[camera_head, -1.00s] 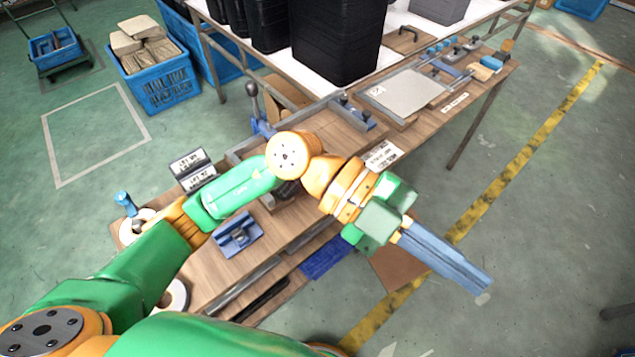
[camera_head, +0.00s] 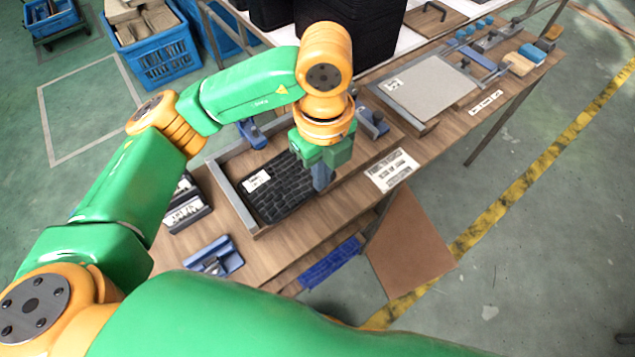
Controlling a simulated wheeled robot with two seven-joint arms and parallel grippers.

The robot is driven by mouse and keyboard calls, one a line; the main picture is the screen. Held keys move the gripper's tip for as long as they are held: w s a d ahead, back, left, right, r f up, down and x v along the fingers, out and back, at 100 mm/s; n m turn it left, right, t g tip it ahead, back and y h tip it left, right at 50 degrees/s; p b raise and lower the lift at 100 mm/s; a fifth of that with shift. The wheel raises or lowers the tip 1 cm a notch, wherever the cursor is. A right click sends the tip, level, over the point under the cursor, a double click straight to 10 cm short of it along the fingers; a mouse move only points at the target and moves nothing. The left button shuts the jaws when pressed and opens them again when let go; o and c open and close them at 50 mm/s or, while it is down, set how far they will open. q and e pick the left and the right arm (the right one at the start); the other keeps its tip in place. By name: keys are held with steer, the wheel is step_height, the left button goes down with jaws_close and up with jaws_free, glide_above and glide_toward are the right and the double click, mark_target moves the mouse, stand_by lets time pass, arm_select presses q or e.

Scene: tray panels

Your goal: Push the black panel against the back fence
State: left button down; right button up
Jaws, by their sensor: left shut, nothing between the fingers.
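The black panel (camera_head: 280,190), dark and ribbed with a white label, lies flat in a wooden tray with grey metal fences on the near table. A grey fence (camera_head: 234,199) runs along the tray's left side; part of the tray's far side is hidden behind my left arm. My left gripper (camera_head: 321,186) points down at the panel's right end, shut, with its blue-grey fingers low beside or over that edge. I cannot tell whether they touch it. My right gripper is not in view.
A second tray holds a pale panel (camera_head: 428,92) to the right. A blue clamp block (camera_head: 214,258) sits at the table's near left, and a white label card (camera_head: 391,168) lies right of the black panel. Black bins (camera_head: 365,30) stand behind.

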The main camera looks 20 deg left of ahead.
arm_select(q)
steer(key=f+b, duration=0.1)
steer(key=f, duration=0.4)
steer(key=s+f+b, duration=0.1)
steer(key=f, duration=0.4)
steer(key=f+b, duration=0.2)
steer(key=f, duration=0.3)
steer(key=shift+s, duration=0.2)
steer(key=w+a, duration=0.1)
steer(key=w+a+p, duration=0.1)
steer(key=shift+w+a+f, duration=0.1)
steer(key=shift+w+a, duration=0.05)
steer(key=shift+a, duration=0.15)
steer(key=shift+w+a, duration=0.2)
steer(key=shift+a, duration=0.1)
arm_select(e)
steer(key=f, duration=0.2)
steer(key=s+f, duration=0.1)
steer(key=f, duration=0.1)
arm_select(q)
steer(key=shift+f, duration=0.1)
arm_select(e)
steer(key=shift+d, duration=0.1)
